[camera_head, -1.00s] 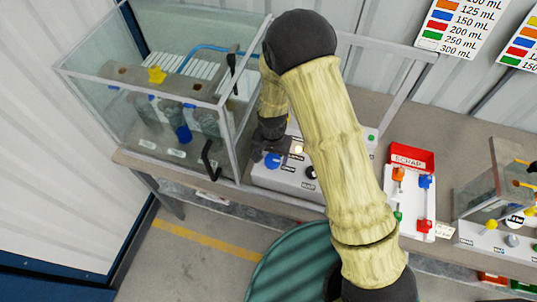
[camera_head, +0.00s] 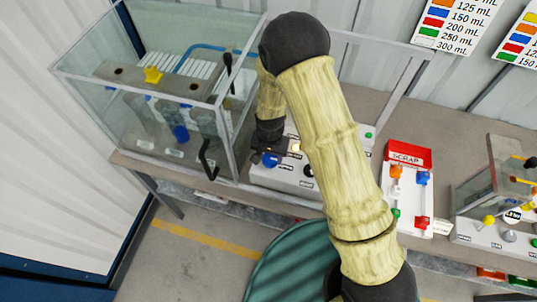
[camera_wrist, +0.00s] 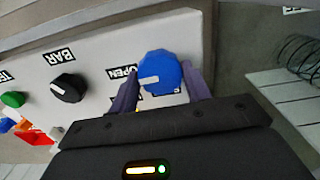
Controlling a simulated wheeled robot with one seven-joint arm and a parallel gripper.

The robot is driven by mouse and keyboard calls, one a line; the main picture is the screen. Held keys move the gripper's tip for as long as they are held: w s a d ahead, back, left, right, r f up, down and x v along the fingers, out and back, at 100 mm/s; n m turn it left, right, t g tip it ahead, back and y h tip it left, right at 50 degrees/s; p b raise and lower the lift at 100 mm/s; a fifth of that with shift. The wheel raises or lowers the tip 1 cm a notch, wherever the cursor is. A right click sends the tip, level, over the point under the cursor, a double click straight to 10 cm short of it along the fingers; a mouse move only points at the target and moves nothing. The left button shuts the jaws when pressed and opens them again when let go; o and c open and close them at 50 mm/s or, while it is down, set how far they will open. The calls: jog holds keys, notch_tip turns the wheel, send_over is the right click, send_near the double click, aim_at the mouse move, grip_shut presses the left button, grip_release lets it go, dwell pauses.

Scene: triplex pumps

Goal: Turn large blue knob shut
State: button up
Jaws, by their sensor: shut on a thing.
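The large blue knob (camera_wrist: 160,72) is on the front of a white control box (camera_wrist: 95,38). Its white pointer line points left in the wrist view, toward the side with the OPEN label (camera_wrist: 123,71). My gripper (camera_wrist: 159,76) has one dark finger on each side of the knob and is shut on it. In the head view the blue knob (camera_head: 270,160) is partly covered by my gripper (camera_head: 268,150). Another label beside the knob is mostly hidden by the fingers.
A black knob labelled BAR (camera_wrist: 68,88) and a green button (camera_wrist: 13,99) are on the same panel. A glass tank (camera_head: 150,85) with a black lever (camera_head: 207,160) stands close left.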

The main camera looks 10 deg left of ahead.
jog(key=shift+w+a+n, duration=0.1)
jog(key=shift+a+n, duration=0.05)
jog(key=shift+n, duration=0.15)
jog(key=n+b, duration=0.2)
jog(key=n, duration=0.2)
jog(key=shift+w+b, duration=0.1)
jog(key=shift+b, duration=0.3)
jog(key=n+b, duration=0.1)
jog(key=n, duration=0.4)
jog(key=shift+b, duration=0.35)
jog(key=n+b, duration=0.1)
jog(key=n, duration=0.3)
jog(key=shift+r, duration=0.1)
jog(key=n, duration=0.4)
